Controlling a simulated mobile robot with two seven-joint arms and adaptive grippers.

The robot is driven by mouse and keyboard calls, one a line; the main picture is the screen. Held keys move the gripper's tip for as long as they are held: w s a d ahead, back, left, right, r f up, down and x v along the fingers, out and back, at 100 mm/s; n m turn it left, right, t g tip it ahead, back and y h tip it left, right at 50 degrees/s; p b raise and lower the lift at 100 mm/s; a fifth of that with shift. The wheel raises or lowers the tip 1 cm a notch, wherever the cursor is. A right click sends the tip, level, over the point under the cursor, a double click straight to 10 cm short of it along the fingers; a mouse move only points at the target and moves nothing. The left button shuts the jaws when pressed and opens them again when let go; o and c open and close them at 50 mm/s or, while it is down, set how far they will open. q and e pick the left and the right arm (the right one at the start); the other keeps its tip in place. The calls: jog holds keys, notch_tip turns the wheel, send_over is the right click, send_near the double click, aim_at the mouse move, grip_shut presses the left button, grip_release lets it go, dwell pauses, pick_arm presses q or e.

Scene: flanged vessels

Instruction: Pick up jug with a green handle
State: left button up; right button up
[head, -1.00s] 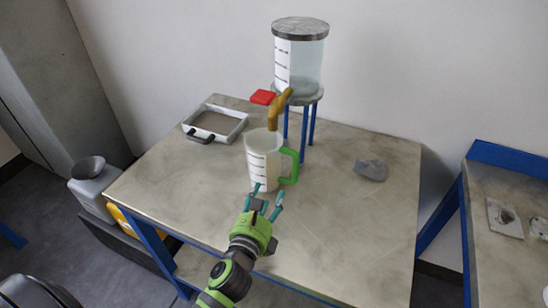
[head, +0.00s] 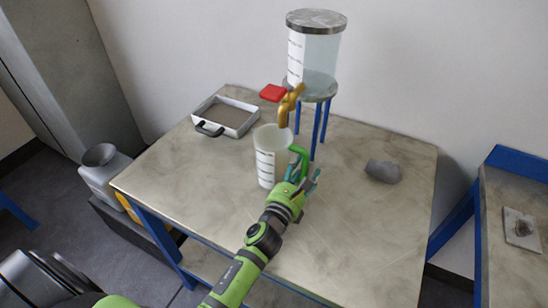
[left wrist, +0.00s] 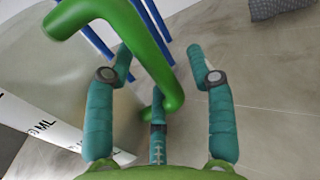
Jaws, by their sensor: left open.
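The jug (head: 266,162) is a whitish, see-through measuring jug with dark scale marks, upright on the table below the brass tap. Its green handle (head: 299,154) is on its right side. My left gripper (head: 304,180) is at the handle, its teal fingers partly hidden behind the wrist. In the left wrist view the green handle (left wrist: 145,45) passes between the spread fingers of the open left gripper (left wrist: 158,70). The jug's wall (left wrist: 40,120) fills the left side there. I cannot tell whether the fingers touch the handle. My right gripper is not in view.
A clear tank (head: 316,58) with a brass tap (head: 290,105) stands on a blue-legged stand behind the jug. The table's front right is clear.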

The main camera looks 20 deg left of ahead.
pick_arm(q)
grip_shut()
jog(key=shift+r, duration=0.1)
jog(key=shift+r, duration=0.1)
